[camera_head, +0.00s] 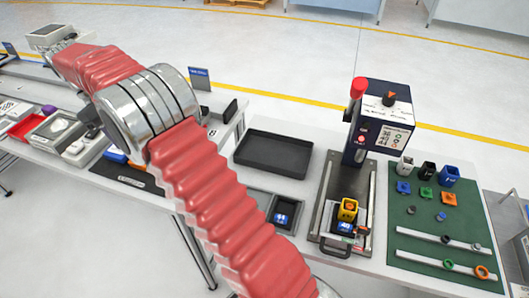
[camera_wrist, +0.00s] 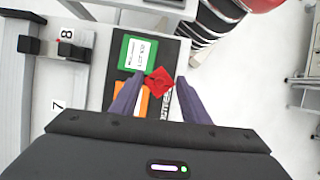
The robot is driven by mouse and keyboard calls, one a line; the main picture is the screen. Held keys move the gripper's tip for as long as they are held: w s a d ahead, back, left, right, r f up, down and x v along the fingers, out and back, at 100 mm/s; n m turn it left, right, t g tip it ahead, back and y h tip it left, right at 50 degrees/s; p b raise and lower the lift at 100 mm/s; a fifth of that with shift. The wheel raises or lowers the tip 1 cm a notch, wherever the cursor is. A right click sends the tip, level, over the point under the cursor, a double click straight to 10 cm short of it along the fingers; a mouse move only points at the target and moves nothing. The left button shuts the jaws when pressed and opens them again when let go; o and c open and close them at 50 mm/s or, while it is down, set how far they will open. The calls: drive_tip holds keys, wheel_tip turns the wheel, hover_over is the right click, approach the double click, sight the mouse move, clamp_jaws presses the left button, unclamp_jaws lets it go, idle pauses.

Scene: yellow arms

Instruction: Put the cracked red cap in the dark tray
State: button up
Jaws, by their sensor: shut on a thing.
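In the wrist view my gripper (camera_wrist: 160,79) has its two purple fingers closed on the red cap (camera_wrist: 159,81). The cap sits tilted between the fingertips, and a small dark mark shows on it; I cannot tell if this is the crack. In the head view the dark tray (camera_head: 273,154) lies on the table right of my red-sleeved arm, and it is empty. The dark tray does not show in the wrist view. I cannot make out my fingers or the cap in the head view.
Below the cap are a green labelled piece (camera_wrist: 138,53) and an orange piece (camera_wrist: 148,103) on a dark mat. A press with a red-topped post (camera_head: 376,122) stands right of the tray. A green mat (camera_head: 440,235) holds several small parts. A red bin (camera_head: 25,128) is far left.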

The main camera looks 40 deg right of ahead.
drive_tip(key=shift+w+d, duration=0.15)
drive_tip(key=shift+d, duration=0.05)
drive_tip(key=shift+d, duration=0.1)
drive_tip(key=shift+d, duration=0.3)
drive_tip(key=s+d+m+y, duration=0.25)
drive_tip(key=d+m, duration=0.35)
drive_tip(key=d, duration=0.4)
drive_tip(key=m+t+y, duration=0.4)
drive_tip(key=m+t, duration=0.1)
drive_tip(key=m, duration=1.6)
hover_over(284, 156)
wheel_tip(284, 156, down, 2)
drive_tip(key=shift+f, duration=0.1)
drive_tip(key=shift+f, duration=3.1)
